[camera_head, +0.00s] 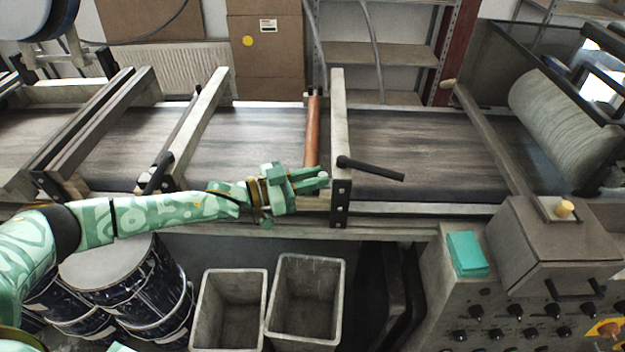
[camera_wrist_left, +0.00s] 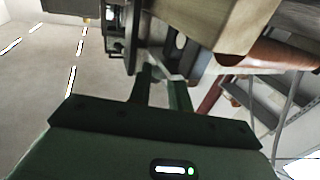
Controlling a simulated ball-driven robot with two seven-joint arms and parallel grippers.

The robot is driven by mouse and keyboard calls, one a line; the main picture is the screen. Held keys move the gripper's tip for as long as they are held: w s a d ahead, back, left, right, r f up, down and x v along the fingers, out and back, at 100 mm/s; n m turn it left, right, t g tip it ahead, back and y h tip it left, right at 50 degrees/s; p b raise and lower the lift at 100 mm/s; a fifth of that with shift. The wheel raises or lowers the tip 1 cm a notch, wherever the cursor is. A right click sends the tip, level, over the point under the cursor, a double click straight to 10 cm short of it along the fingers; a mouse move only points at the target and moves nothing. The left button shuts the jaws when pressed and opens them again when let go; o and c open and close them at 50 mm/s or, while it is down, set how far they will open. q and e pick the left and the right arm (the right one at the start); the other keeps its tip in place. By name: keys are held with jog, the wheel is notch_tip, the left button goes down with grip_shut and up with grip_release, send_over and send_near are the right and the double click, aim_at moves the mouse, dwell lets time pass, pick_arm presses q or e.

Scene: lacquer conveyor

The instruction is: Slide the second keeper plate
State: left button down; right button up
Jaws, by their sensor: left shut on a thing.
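My left gripper (camera_head: 322,178) reaches in from the left to the near end of a pale crossbar (camera_head: 337,110) over the conveyor. Its fingers are shut on a small piece at that end, which I take to be the keeper plate; in the head view the fingers mostly hide it. In the left wrist view the fingers (camera_wrist_left: 163,78) close around a pale grey edge (camera_wrist_left: 174,70) below the beam. A dark bolted bracket (camera_head: 341,207) hangs on the crossbar's near end, just right of the fingertips. My right gripper is not in view.
A black lever (camera_head: 372,169) sticks out right of the bracket. A copper-coloured roller (camera_head: 312,130) lies just left of the crossbar. Two open bins (camera_head: 305,262) and drums (camera_head: 115,265) stand below the arm. A control console (camera_head: 470,300) stands at the lower right.

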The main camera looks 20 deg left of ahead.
pick_arm(q)
jog(key=c, duration=1.6)
grip_release()
jog(key=shift+w+a+r, duration=0.1)
jog(key=shift+w+r, duration=0.05)
jog(key=shift+c, duration=0.2)
jog(key=o, duration=0.3)
jog(key=shift+w+a, duration=0.1)
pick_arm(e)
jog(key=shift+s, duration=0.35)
